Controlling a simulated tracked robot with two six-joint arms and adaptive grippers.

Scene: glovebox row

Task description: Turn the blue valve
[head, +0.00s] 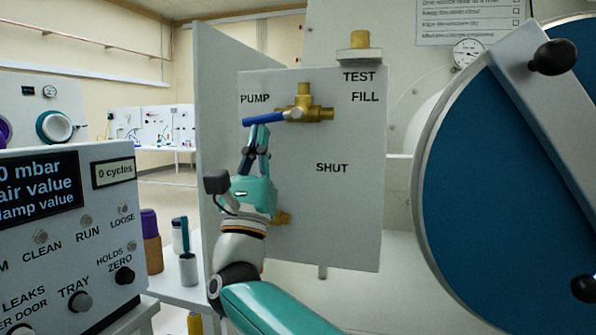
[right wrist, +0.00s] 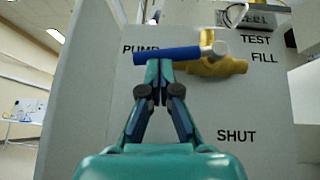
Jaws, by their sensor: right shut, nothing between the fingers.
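The blue valve handle (head: 264,118) sits on a brass valve body (head: 304,103) on a grey panel (head: 350,220). The handle points left, toward the PUMP label, and lies nearly level. In the right wrist view the blue handle (right wrist: 168,55) crosses just beyond the fingertips. My right gripper (head: 261,128) is shut and empty, its tips just below the handle. It also shows in the right wrist view (right wrist: 159,64). I cannot tell whether the tips touch the handle. My left gripper is not in view.
A large blue round door (head: 490,190) with black knobs fills the right side. A control box (head: 65,230) with a display stands at the left. Several small containers, one a brown bottle with a purple cap (head: 151,240), stand beside it. A gauge (head: 467,52) is above.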

